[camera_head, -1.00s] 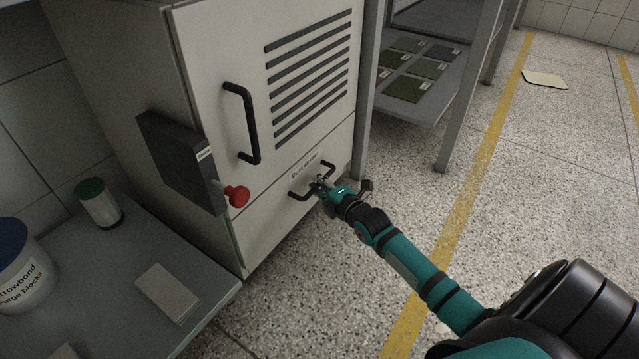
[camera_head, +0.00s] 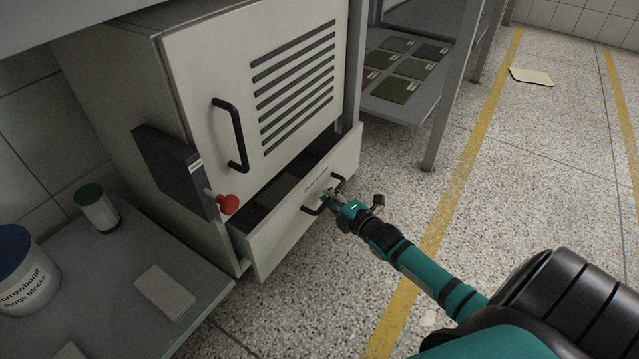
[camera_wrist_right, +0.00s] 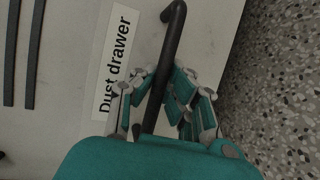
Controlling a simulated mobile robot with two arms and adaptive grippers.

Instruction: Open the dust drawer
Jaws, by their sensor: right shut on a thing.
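The dust drawer (camera_head: 290,222) is the low front panel of the grey cabinet (camera_head: 190,90). It stands partly pulled out, and its dark inside shows behind the front. My right gripper (camera_head: 330,197) is at the drawer's black bar handle (camera_head: 311,211). In the right wrist view the gripper (camera_wrist_right: 160,97) is shut around the handle (camera_wrist_right: 172,45), with a finger on each side. The label "Dust drawer" (camera_wrist_right: 117,62) is beside it. My left gripper is in neither view.
The cabinet door has a black handle (camera_head: 229,135). A dark box (camera_head: 172,172) with a red knob (camera_head: 228,205) sticks out at its left. A grey bench (camera_head: 110,310) is at lower left. A shelf (camera_head: 408,112) stands at right.

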